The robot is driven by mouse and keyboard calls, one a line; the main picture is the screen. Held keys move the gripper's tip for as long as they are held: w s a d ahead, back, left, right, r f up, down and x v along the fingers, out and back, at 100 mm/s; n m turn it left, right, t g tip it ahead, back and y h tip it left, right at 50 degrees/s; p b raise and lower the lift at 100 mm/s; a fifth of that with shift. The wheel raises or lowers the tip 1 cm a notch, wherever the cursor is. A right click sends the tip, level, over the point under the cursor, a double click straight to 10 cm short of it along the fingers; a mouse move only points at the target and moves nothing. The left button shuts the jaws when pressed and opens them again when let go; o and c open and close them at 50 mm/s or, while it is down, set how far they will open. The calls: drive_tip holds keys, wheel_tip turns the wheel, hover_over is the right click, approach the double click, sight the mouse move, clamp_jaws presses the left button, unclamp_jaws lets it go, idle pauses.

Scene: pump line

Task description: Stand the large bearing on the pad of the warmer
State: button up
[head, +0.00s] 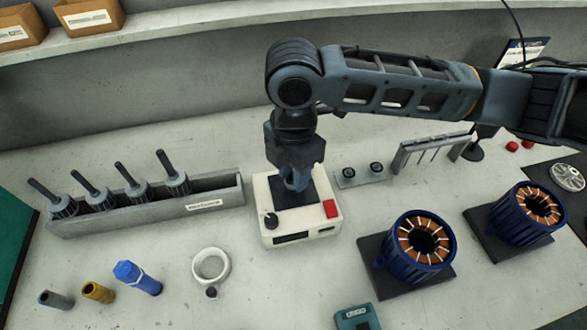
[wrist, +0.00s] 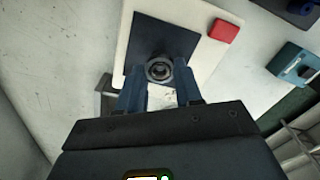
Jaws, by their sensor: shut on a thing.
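The warmer (head: 262,191) is a cream box with a dark square pad (head: 288,199), a red button and a black knob. It also shows in the wrist view (wrist: 213,56), with its pad (wrist: 138,52). My gripper (head: 296,182) points down over the pad. In the wrist view its fingers (wrist: 160,84) are shut on a small grey metal ring, the large bearing (wrist: 159,69), which appears against the pad. In the head view the fingers mostly hide the bearing. I cannot tell whether it touches the pad.
Right of the warmer is a small plate (head: 360,177) with two dark rings. Two blue stators (head: 414,247) (head: 528,214) stand on dark mats. A grey trough (head: 150,212) with several shafted parts is left. A white ring (head: 211,266) and sleeves (head: 98,292) lie front left.

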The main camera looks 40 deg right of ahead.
drive_tip(key=shift+f, duration=0.2)
drive_tip(key=o, duration=1.1)
drive_tip(key=shift+r, duration=0.1)
drive_tip(key=shift+r+p, duration=2.15)
drive_tip(key=shift+r, duration=0.85)
